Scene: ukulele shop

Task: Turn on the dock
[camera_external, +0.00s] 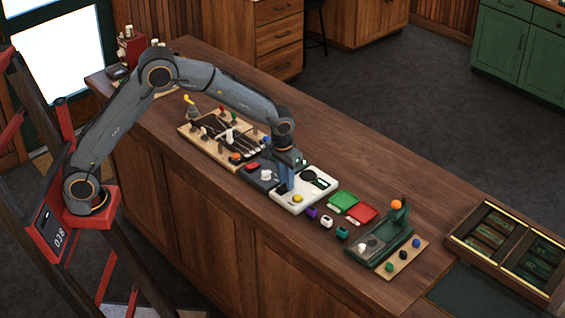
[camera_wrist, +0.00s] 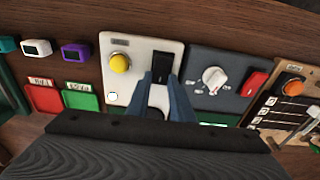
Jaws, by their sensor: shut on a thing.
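A white panel (camera_wrist: 138,47), which I take for the dock, lies on the wooden counter; it also shows in the external view (camera_external: 322,188). It carries a yellow knob (camera_wrist: 120,63), a black switch (camera_wrist: 165,58) and a small round white spot (camera_wrist: 112,96). My gripper (camera_wrist: 163,80) points down at the panel, its blue-grey fingertips at the lower part of the black switch, shut on it. The fingers hide the switch's lower end. In the external view my gripper (camera_external: 286,187) is over the panel's left side.
A dark panel (camera_wrist: 216,75) with a white dial (camera_wrist: 214,78) and a red switch (camera_wrist: 254,83) stands close beside it. Green (camera_wrist: 82,99) and red (camera_wrist: 44,98) pads lie on the other side. A cable board (camera_external: 222,138) and a green fixture (camera_external: 388,240) flank these.

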